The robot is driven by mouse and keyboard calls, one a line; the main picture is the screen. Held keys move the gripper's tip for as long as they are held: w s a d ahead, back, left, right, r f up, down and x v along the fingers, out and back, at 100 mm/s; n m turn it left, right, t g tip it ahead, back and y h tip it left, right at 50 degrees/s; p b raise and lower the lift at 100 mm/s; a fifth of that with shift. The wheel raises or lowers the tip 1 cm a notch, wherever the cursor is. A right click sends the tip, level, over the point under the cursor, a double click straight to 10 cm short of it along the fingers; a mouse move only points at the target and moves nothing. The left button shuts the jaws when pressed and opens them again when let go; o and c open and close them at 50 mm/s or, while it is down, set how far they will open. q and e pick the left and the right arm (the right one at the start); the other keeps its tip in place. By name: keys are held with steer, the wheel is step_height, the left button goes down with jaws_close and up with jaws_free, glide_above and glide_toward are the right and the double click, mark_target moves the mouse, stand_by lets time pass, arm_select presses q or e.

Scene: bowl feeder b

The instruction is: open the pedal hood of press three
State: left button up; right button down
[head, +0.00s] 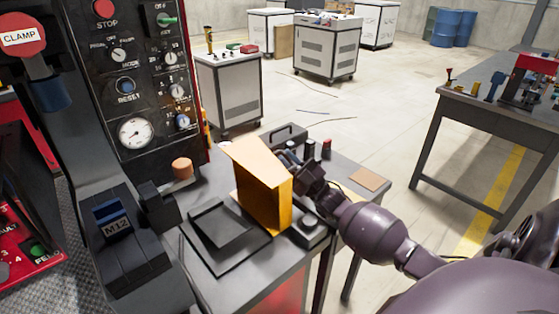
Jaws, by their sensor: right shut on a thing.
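The yellow-orange hood (262,200) stands upright on the grey bench, at the right edge of a flat black plate with a raised pad (222,229). Its broad face and a pale upper face show. My right gripper (290,160) is shut on the hood's upper right edge. The fingertips are partly hidden, so the exact contact is hard to see. The pad to the left of the hood is uncovered. My left gripper is not in view.
The press's black control panel (140,80) rises at the left, with a black M12 block (115,232) below it. An orange-brown knob (182,167) stands behind the plate. A black handled case (285,137) and small bottles stand behind the hood. Open floor lies beyond.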

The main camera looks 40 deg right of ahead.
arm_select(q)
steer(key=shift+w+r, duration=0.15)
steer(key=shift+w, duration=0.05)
arm_select(e)
steer(key=shift+d+f+m+t+h, duration=0.3)
steer(key=shift+m+h, duration=0.1)
steer(key=shift+m, duration=0.1)
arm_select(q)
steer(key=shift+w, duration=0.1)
